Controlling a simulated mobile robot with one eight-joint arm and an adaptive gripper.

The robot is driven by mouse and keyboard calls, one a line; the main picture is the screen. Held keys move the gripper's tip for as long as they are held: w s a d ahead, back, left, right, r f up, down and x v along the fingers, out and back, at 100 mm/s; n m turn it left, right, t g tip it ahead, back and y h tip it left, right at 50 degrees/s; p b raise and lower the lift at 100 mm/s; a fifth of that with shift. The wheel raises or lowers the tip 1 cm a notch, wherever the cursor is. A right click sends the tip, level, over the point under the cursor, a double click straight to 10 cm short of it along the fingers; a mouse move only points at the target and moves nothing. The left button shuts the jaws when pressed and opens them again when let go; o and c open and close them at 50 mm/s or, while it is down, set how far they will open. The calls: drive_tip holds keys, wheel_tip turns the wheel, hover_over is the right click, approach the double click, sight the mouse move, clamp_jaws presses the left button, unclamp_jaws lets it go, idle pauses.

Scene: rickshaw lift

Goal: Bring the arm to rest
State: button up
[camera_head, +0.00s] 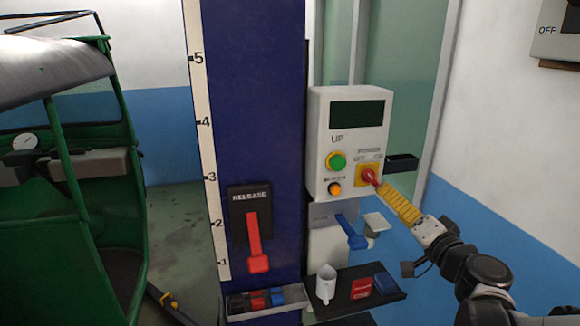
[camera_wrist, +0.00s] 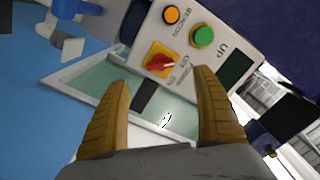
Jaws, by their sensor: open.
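My gripper (camera_head: 392,194) reaches in from the lower right of the head view. Its yellow ribbed fingers point at the red power switch (camera_head: 370,176) on the white control box (camera_head: 318,190). In the wrist view my gripper (camera_wrist: 160,88) is open and empty, with its two fingers apart. The red switch on its yellow plate (camera_wrist: 160,62) shows beyond and between the fingertips, and nothing is between the fingers. Whether a finger touches the switch cannot be told.
A blue lift column (camera_head: 255,130) with a red release lever (camera_head: 257,245) stands left of the box. Below are a black shelf (camera_head: 340,300) and a tool tray (camera_head: 240,304). A green rickshaw (camera_head: 110,200) stands at the left. Another switch box (camera_head: 560,35) hangs at upper right.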

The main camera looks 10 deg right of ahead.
drive_tip(key=s+a+f+n+g+y+b, duration=0.1)
drive_tip(key=s+a+f+n+g+y, duration=0.2)
drive_tip(key=a, duration=0.5)
drive_tip(key=s+a+f+n+g+b, duration=0.1)
drive_tip(key=a+f+n+g+b, duration=0.15)
drive_tip(key=a+f, duration=0.35)
drive_tip(key=s+a+f+n+g+h+b, duration=0.1)
drive_tip(key=s+a+f+n+g, duration=0.1)
drive_tip(key=s+f, duration=0.2)
drive_tip(key=s+a+f+n+g+h+b, duration=0.1)
drive_tip(key=s+a+f+n+g+h, duration=0.1)
drive_tip(key=s, duration=0.7)
wheel_tip(320, 180, down, 2)
drive_tip(key=shift+s+f+g, duration=0.1)
drive_tip(key=shift+s+g, duration=0.3)
drive_tip(key=shift+g, duration=0.25)
